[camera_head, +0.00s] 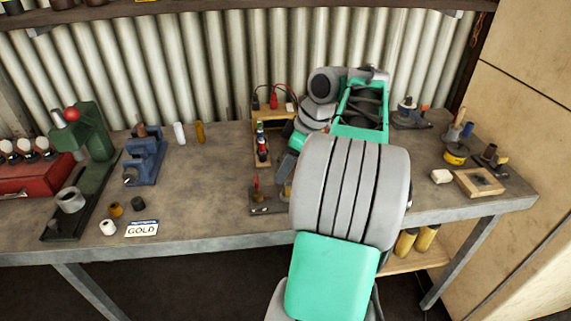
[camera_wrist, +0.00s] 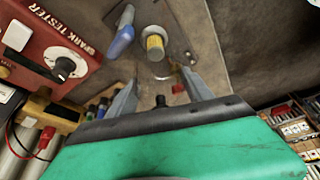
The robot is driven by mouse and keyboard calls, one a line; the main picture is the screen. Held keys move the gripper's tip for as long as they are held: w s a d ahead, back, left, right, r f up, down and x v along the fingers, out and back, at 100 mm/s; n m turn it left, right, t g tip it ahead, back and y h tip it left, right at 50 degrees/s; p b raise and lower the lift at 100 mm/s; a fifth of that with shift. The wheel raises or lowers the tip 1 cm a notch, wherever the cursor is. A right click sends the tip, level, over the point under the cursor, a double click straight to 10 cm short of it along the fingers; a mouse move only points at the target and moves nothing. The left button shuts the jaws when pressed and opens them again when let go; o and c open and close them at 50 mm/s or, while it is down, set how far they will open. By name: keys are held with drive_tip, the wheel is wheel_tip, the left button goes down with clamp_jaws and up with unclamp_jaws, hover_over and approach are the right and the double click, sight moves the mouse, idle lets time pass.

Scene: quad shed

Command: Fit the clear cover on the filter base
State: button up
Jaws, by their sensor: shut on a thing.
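My gripper (camera_wrist: 160,84) has its two grey fingers apart around a see-through piece, the clear cover (camera_wrist: 177,78), which shows only as a faint curved outline in the wrist view. Just beyond it is the filter base (camera_wrist: 172,48), a grey body with a yellow filter element (camera_wrist: 155,44) upright on it, apparently on the bench. The cover's exact height and whether it touches the base cannot be told. In the head view my gripper (camera_head: 286,165) is low over the bench, and my arm hides much of the base area.
A red spark tester (camera_wrist: 55,50) and a tray of screwdrivers (camera_head: 262,152) are close by. A blue vise (camera_head: 146,160) and a green press (camera_head: 92,135) stand to the left. A wooden tray (camera_head: 480,182) is at the right. The bench between vise and screwdrivers is clear.

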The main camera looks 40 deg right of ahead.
drive_tip(key=shift+f, duration=0.25)
idle(0.4)
drive_tip(key=shift+f+b, duration=1.1)
drive_tip(key=shift+b, duration=0.05)
drive_tip(key=shift+f+b, duration=1.45)
drive_tip(key=shift+f, duration=0.25)
idle(0.5)
drive_tip(key=o, duration=1.8)
drive_tip(key=shift+r+p, duration=3.5)
